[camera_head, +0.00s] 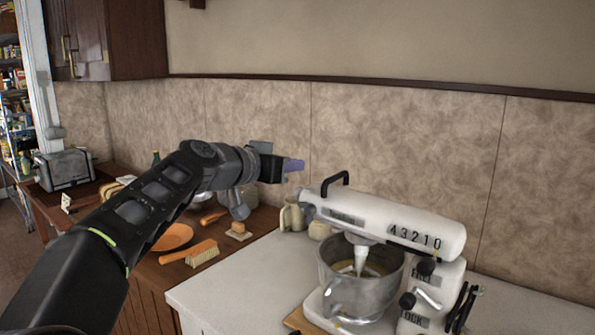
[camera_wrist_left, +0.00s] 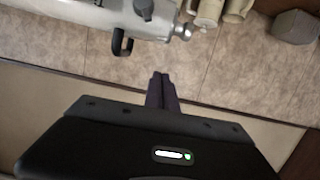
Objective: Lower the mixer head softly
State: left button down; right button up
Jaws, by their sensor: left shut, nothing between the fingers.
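The white stand mixer has a long head (camera_head: 390,218) that lies lowered, close to level, over a metal bowl (camera_head: 360,278). A black handle (camera_head: 336,182) stands on top of the head near its front end. My left gripper (camera_head: 292,165) is shut and empty, to the left of the mixer's front end and a little above it, apart from the head. In the left wrist view the closed fingertips (camera_wrist_left: 160,78) point toward the wall, with the mixer head (camera_wrist_left: 75,15) and its black handle (camera_wrist_left: 122,42) beyond them at upper left. My right gripper is not in view.
Cream jugs (camera_head: 292,215) stand behind the mixer on the white counter (camera_head: 235,285). A brush (camera_head: 190,254), an orange plate (camera_head: 173,237) and a toaster (camera_head: 64,170) are on the wooden counter at left. The white counter's front left is clear.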

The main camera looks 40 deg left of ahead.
pick_arm(q)
jog(key=b+v, duration=0.1)
jog(key=v, duration=0.7)
jog(key=shift+w+d+r, duration=0.1)
